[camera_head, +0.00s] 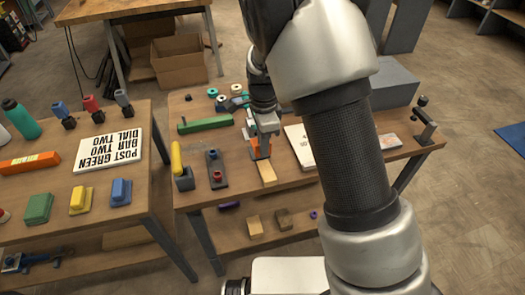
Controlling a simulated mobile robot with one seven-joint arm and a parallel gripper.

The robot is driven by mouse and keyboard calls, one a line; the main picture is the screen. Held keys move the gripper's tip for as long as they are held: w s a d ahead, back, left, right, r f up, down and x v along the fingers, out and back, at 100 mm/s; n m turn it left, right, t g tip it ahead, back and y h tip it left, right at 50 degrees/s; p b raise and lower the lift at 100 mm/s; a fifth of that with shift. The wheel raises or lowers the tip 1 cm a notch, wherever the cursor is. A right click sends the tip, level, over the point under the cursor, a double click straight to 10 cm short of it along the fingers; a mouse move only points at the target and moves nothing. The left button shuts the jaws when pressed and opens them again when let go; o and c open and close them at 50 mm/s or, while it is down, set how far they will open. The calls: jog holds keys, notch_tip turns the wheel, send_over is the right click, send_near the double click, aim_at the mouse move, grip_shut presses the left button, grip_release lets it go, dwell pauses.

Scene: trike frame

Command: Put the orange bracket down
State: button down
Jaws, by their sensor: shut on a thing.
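The orange bracket (260,150) is in my gripper (262,138), over the middle of the right workbench (240,187). My gripper is shut on it and points down. A light wooden block (266,172) lies right in front of the bracket in the picture. I cannot tell whether the bracket touches the block or the bench top. My arm hides part of the bench to the right.
A green bar (205,124) lies behind to the left. A dark plate with a red button (217,177) and a yellow-handled holder (178,160) stand left of the bracket. A white board (299,145) lies to the right. The left table (72,185) holds a lettered sign (108,149).

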jog(key=shift+w+a, duration=0.1)
jog(key=shift+w, duration=0.4)
jog(key=shift+f, duration=1.75)
jog(key=shift+b, duration=0.3)
jog(key=shift+f, duration=0.2)
jog(key=c, duration=1.9)
grip_release()
jog(key=shift+s, duration=0.1)
jog(key=shift+r, duration=0.1)
